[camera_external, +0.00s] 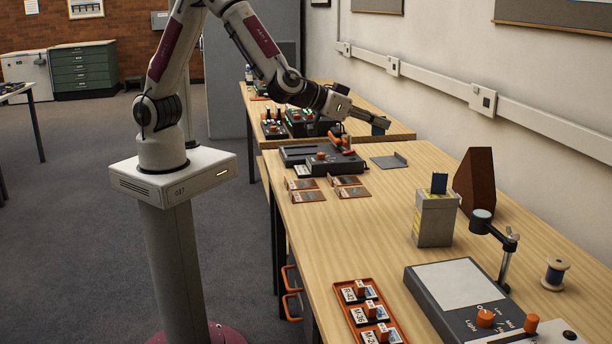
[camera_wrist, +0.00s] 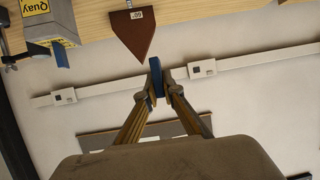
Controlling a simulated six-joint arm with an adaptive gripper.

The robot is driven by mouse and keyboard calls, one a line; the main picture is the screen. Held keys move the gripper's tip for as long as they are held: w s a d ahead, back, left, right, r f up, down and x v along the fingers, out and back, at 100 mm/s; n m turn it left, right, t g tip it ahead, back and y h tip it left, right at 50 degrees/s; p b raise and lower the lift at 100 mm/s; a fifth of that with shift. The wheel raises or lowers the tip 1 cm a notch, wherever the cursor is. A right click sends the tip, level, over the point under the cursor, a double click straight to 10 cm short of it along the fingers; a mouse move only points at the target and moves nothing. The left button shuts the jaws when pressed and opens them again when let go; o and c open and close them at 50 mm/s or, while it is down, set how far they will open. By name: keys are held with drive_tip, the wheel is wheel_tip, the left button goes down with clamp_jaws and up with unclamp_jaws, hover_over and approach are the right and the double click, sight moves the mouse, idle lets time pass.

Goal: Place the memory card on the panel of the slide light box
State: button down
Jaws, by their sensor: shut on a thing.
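My gripper (camera_external: 383,122) is shut on a small, thin blue piece, which looks like the memory card (camera_external: 378,129). In the wrist view the blue card (camera_wrist: 155,72) stands between the two fingertips (camera_wrist: 158,90), edge towards me. The gripper is in the air over the far part of the near table, close to the wall side. The slide light box (camera_external: 425,283) is a dark grey case at the front right of the table. Its pale panel (camera_external: 455,284) is bare, and orange knobs sit beside it. The gripper is well away from the panel.
A pale box (camera_external: 435,222) with a blue piece in its top, a brown wedge (camera_external: 476,182) and a jointed stand (camera_external: 505,265) stand between gripper and light box. An orange tray (camera_external: 347,314) of labelled pieces lies left of the light box. The table's middle is clear.

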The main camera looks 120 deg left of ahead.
wheel_tip(320, 180, up, 4)
drive_tip(key=shift+f, duration=0.15)
drive_tip(key=shift+w+d, duration=0.1)
drive_tip(key=shift+w, duration=0.15)
drive_tip(key=w+d+m+t+h, duration=0.2)
drive_tip(key=w+d, duration=0.8)
drive_tip(key=w, duration=0.4)
drive_tip(key=m+t+h, duration=0.2)
drive_tip(key=m+h, duration=0.1)
hover_over(437, 270)
wheel_tip(437, 270, down, 11)
drive_tip(key=shift+f, duration=3.1)
drive_tip(key=shift+f, duration=0.1)
